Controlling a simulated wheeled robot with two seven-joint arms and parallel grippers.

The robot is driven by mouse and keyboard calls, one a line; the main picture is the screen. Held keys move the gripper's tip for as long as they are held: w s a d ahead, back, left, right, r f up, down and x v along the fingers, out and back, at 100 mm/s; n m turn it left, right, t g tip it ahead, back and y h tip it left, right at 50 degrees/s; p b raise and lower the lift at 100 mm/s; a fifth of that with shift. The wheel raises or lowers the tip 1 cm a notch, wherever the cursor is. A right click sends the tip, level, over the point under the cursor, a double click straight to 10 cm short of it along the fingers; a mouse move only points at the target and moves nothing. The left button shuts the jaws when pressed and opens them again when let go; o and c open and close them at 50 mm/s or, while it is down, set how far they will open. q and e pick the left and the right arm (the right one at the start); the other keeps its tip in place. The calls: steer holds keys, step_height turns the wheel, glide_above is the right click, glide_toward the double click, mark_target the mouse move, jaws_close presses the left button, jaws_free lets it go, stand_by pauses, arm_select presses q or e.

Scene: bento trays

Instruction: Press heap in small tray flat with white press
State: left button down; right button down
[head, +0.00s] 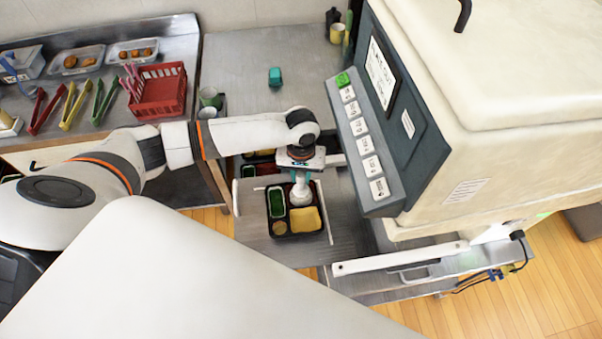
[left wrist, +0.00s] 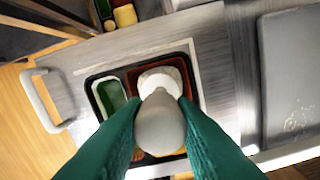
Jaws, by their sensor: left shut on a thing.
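My left gripper (head: 300,178) reaches over the black bento tray (head: 292,236) and is shut on the white press (head: 300,195). In the left wrist view the teal fingers (left wrist: 165,135) close around the press's pale rounded handle (left wrist: 160,122). The press's round white base (left wrist: 160,78) is over the tray's reddish-brown upper right compartment (left wrist: 184,72). Whether it touches a heap below I cannot tell; the press hides what is under it. The tray also holds a green filling (head: 277,200), a yellow one (head: 306,219) and a small brown one (head: 279,228). My right gripper is not in view.
A large cream machine with a button panel (head: 362,135) stands close on the right. Another filled tray (head: 258,165) lies behind the arm. A red basket (head: 160,92), coloured tongs (head: 72,105) and food trays (head: 77,60) are on the left counter. A teal object (head: 275,76) stands on the back counter.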

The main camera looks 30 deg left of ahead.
arm_select(q)
steer(key=shift+f+p, duration=0.75)
steer(key=shift+p, duration=1.15)
stand_by(3.4)
steer(key=shift+s+f, duration=0.1)
stand_by(0.8)
step_height(320, 180, up, 6)
steer(key=p, duration=0.6)
steer(key=shift+f, duration=0.15)
steer(key=shift+r+p, duration=0.55)
steer(key=shift+r, duration=0.65)
